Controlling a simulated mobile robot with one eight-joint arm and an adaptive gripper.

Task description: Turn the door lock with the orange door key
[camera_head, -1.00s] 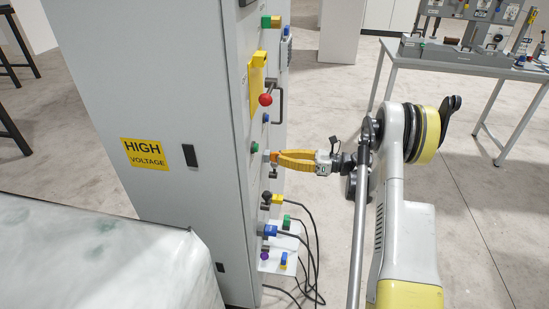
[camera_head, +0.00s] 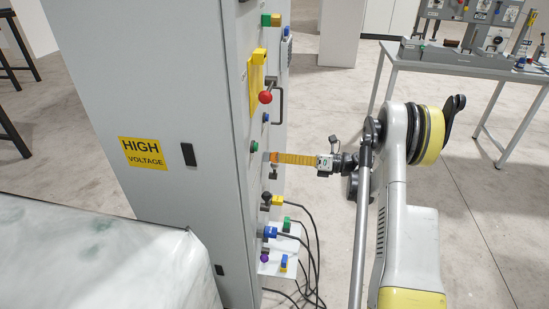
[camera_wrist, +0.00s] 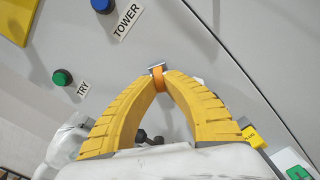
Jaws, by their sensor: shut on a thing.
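The orange door key (camera_wrist: 158,77) shows between my fingertips in the wrist view, its far end against the grey cabinet panel. My gripper (camera_wrist: 160,78) has yellow ribbed fingers and is shut on the key. In the head view my gripper (camera_head: 272,157) reaches the cabinet's right face from the right, with the orange key (camera_head: 267,156) just at its tips. The door lock is hidden behind the key and fingertips, so I cannot tell how deep the key sits.
The grey cabinet (camera_head: 150,90) carries a green button (camera_head: 254,146), a red knob (camera_head: 265,98) and a black handle (camera_head: 281,105) above my gripper. Plugs with black cables (camera_head: 305,225) hang below. In the wrist view, a blue button (camera_wrist: 101,5) and a green button (camera_wrist: 62,77) are left of the fingers.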

